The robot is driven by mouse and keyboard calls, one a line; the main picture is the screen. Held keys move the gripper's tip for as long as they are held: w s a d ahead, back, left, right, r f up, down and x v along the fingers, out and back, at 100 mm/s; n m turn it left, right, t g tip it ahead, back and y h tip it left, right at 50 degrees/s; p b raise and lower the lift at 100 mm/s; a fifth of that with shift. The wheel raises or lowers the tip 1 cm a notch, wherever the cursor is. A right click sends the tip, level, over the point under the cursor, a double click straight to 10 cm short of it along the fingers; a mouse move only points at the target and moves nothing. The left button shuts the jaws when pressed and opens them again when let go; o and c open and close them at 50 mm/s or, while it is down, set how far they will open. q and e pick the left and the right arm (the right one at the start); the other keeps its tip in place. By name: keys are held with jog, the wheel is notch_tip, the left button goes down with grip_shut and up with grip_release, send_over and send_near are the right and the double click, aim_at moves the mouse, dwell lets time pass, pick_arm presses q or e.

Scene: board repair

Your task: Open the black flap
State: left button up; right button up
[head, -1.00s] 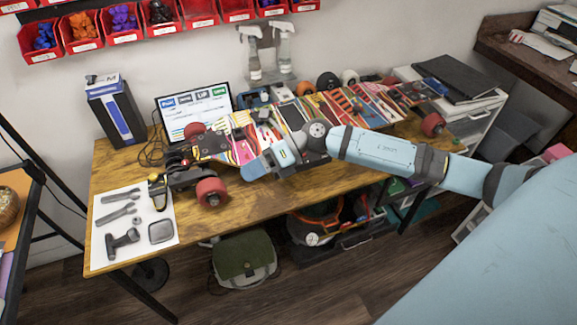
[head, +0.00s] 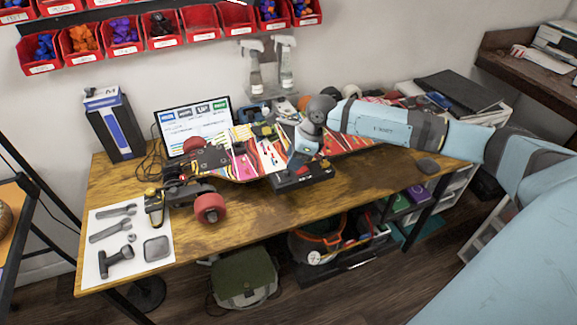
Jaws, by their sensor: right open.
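A long multicoloured skateboard (head: 243,160) lies across the wooden table, its left wheel (head: 210,207) red. A black part with small red spots (head: 290,184) sits at the board's front edge; it looks like the black flap, but I cannot tell for sure, nor whether it stands open. My right gripper (head: 300,167) points down right above this part, its jaws open. It is too small to tell whether the fingers touch the part. My right forearm hides much of the board's right half. My left gripper is not in view.
A white sheet with grey tools (head: 103,270) lies at the table's left end. Red bins (head: 122,37) hang above. The table's front right (head: 370,175) is mostly clear.

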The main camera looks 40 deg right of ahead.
aim_at(286, 171)
jog(key=shift+x, duration=2.2)
jog(key=shift+c, duration=0.4)
grip_shut()
